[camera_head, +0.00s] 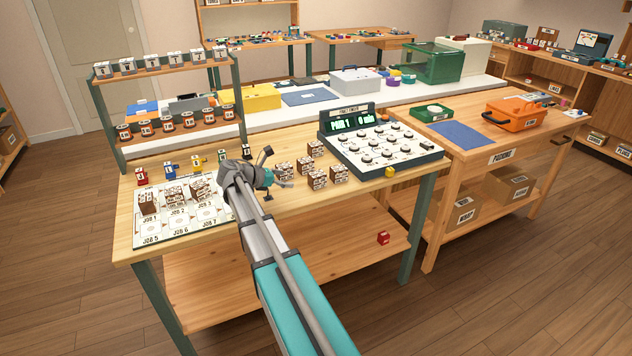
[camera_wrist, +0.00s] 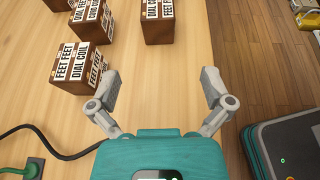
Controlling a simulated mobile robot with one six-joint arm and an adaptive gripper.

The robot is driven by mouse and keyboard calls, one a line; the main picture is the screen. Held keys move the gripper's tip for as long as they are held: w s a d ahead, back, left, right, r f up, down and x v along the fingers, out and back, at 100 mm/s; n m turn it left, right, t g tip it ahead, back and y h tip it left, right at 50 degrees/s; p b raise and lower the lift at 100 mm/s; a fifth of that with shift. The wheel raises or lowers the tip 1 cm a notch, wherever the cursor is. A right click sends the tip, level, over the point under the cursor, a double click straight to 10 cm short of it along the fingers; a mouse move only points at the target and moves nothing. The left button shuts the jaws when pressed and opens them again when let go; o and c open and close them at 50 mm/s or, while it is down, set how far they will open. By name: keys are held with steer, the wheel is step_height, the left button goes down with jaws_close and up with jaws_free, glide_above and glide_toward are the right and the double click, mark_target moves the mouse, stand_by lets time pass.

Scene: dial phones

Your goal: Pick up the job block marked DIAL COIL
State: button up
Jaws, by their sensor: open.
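Several brown job blocks with white labels stand in a loose group on the wooden bench. In the wrist view the nearest block (camera_wrist: 80,69) reads FEET FEET and DIAL COIL. Another block (camera_wrist: 157,23), at the top edge, also shows a label that seems to read DIAL. More blocks at the upper left are partly cut off. In the head view the group (camera_head: 317,180) is right of my gripper (camera_head: 275,172). In the wrist view my gripper (camera_wrist: 161,88) is open and empty over bare wood, with the nearest block ahead and left of its fingers, apart from them.
A dial console (camera_head: 380,140) stands right of the blocks. A white job board (camera_head: 160,220) with brown blocks on it lies at the left. A black cable (camera_wrist: 40,135) and a green plug-like part (camera_wrist: 25,165) lie at lower left in the wrist view. The bench edge is right.

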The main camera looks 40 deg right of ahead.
mark_target(310, 180)
steer(key=b+x, duration=0.2)
steer(key=x, duration=0.5)
steer(key=shift+f+b, duration=0.1)
steer(key=shift+b, duration=0.2)
steer(key=shift+s+d+f, duration=0.1)
steer(key=shift+d, duration=0.3)
steer(key=shift+d, duration=0.1)
steer(key=shift+b+x, duration=1.05)
steer(key=shift+x, duration=1.5)
steer(key=c, duration=1.2)
